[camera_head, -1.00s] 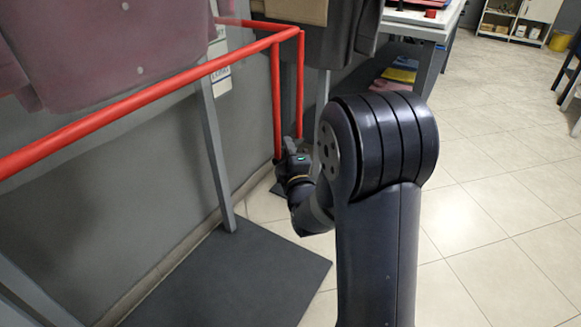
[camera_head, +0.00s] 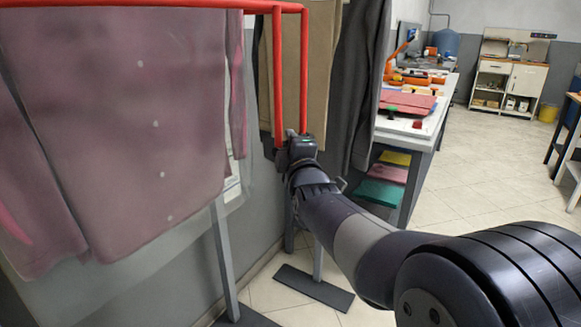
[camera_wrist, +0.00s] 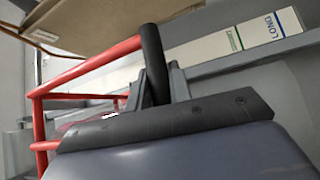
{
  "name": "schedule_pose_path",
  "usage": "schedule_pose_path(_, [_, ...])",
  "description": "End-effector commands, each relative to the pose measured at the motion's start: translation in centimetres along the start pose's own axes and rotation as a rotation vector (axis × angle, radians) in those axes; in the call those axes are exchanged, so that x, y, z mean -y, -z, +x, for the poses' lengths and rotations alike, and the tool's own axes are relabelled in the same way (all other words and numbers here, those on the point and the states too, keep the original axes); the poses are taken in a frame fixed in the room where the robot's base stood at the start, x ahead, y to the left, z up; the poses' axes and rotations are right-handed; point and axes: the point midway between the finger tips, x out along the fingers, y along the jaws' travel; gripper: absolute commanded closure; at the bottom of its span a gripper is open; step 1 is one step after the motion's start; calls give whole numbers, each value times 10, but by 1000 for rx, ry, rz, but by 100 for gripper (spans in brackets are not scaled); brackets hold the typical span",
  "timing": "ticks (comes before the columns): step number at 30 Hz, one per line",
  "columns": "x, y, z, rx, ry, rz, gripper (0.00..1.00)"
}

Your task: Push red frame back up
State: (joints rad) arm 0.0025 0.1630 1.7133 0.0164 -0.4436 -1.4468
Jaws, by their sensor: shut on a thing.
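The red frame (camera_head: 278,85) is at the upper left of the head view, with a long top bar and two upright bars hanging down at its end. My gripper (camera_head: 297,146) is at the lower ends of these uprights. In the wrist view, my gripper (camera_wrist: 156,88) has its two fingers on either side of a dark upright grip (camera_wrist: 154,62). Red bars of the frame (camera_wrist: 88,68) run just left of this grip. The gripper is shut on the grip, whose join to the frame is not clearly seen. The frame's far left end is out of view.
A pink garment (camera_head: 130,100) hangs at the left, with tan (camera_head: 322,62) and dark (camera_head: 366,85) garments behind the frame. A white-topped table (camera_head: 392,124) stands to the right, with folded cloths (camera_head: 380,192) beneath. A grey stand foot (camera_head: 315,289) lies on the floor. Floor farther right is open.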

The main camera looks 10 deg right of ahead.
Motion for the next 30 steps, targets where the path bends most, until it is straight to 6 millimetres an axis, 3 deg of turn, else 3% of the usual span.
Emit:
schedule_pose_path(1, [-32,4,4,-1,-9,0,100])
schedule_pose_path(9, [-122,17,17,-1,-8,-1,100])
schedule_pose_path(18, [-203,29,28,-1,-5,0,100])
schedule_pose_path(30, [-294,41,41,-1,-4,0,100])
